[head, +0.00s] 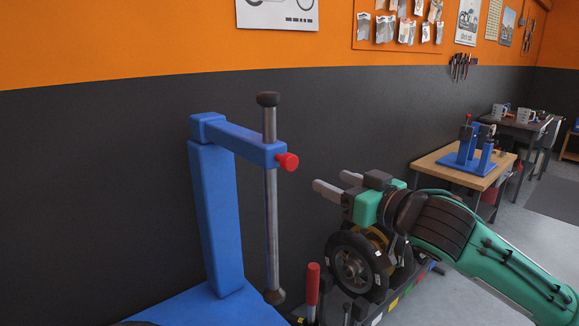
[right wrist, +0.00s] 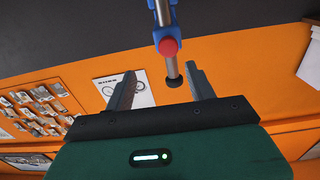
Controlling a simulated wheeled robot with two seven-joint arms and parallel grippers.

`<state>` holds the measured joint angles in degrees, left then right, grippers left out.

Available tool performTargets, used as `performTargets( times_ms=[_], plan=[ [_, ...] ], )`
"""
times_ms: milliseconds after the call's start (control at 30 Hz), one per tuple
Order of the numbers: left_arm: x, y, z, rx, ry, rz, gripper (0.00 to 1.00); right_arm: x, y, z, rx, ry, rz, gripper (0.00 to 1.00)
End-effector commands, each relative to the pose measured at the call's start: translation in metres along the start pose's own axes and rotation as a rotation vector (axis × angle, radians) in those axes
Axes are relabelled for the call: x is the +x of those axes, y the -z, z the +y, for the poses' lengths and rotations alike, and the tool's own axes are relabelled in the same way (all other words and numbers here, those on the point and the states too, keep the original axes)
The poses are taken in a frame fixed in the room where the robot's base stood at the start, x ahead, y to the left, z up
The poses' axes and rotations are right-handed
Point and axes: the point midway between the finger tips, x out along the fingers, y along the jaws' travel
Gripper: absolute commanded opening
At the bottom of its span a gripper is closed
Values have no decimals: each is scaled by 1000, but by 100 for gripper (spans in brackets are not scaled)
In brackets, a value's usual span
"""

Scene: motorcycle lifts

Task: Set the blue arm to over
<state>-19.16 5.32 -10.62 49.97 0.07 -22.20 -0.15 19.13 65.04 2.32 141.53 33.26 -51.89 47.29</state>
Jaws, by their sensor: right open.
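The blue arm (head: 245,142) reaches right from the top of a blue post (head: 215,215). A grey rod (head: 271,210) with a dark top cap runs upright through its outer end, beside a red knob (head: 288,162). My right gripper (head: 333,184) is open and empty, to the right of the knob and slightly lower, apart from it. In the right wrist view, the red knob (right wrist: 168,46) and the rod's dark cap (right wrist: 174,81) appear between the open fingers. My left gripper is not in view.
A blue base (head: 200,305) carries the post. A wheel (head: 355,268) and a red-handled lever (head: 313,285) are below my right arm. A wooden bench (head: 450,165) with another blue stand is behind at right. A dark grey and orange wall is behind the post.

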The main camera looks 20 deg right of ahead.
Motion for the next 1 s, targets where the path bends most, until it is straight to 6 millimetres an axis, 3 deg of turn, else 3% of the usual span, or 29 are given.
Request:
performTargets(
  times_ms=[100, 267, 333, 633, 1000],
  plan=[
    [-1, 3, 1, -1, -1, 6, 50, -10, 6, -13, -16, 17, 7, 56],
    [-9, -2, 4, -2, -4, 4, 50, -6, 10, -13, -13, 19, 8, 56],
    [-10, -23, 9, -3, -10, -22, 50, -2, 12, -13, -12, 19, 7, 56],
    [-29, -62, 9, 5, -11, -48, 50, 19, 12, -14, -13, 18, 6, 56],
    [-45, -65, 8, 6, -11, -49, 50, 84, 12, -15, -13, 18, 9, 56]
  ],
)
